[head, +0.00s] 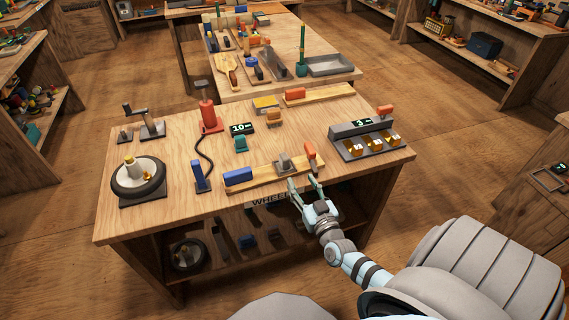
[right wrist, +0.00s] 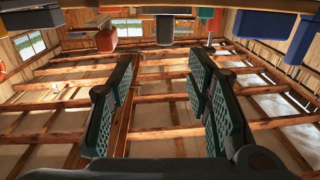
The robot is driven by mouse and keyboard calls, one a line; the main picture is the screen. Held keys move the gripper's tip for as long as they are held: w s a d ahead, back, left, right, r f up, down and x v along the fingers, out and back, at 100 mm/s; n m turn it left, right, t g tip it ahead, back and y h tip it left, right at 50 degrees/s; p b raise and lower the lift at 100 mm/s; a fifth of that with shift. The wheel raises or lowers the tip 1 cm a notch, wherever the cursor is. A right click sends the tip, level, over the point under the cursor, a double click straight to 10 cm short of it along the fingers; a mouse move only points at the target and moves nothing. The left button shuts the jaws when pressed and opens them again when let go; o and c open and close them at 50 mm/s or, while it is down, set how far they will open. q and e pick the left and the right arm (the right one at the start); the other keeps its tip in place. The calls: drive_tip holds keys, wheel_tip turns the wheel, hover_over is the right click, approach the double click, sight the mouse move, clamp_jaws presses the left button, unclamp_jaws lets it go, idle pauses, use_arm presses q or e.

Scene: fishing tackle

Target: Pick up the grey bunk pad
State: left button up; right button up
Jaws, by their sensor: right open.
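The grey bunk pad (head: 284,161) appears to be the small grey block on the wooden board (head: 262,175) near the table's front edge, between a blue pad (head: 238,177) and an upright orange piece (head: 311,151). A grey block (right wrist: 165,28) also shows at the top of the right wrist view, which looks upside down. My right gripper (head: 303,183) is open and empty at the front edge, just in front of the board and apart from the grey block. Its fingers (right wrist: 160,80) are spread in the right wrist view. My left gripper is out of view.
A wheel on a stand (head: 138,182) is at the left. A red pump (head: 208,113) with a black hose, a teal block (head: 241,144) and a "10" display (head: 242,127) stand mid-table. A grey device (head: 365,137) with several gold parts is right. Bare wood lies between.

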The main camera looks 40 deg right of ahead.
sight(286, 160)
drive_tip(key=b+x, duration=0.1)
drive_tip(key=x, duration=0.2)
drive_tip(key=b+x, duration=0.1)
drive_tip(key=x, duration=0.3)
drive_tip(key=b+x, duration=0.1)
drive_tip(key=x, duration=0.2)
drive_tip(key=shift+w+a+r, duration=0.15)
drive_tip(key=shift+w+a, duration=0.1)
drive_tip(key=shift+w, duration=0.2)
clamp_jaws()
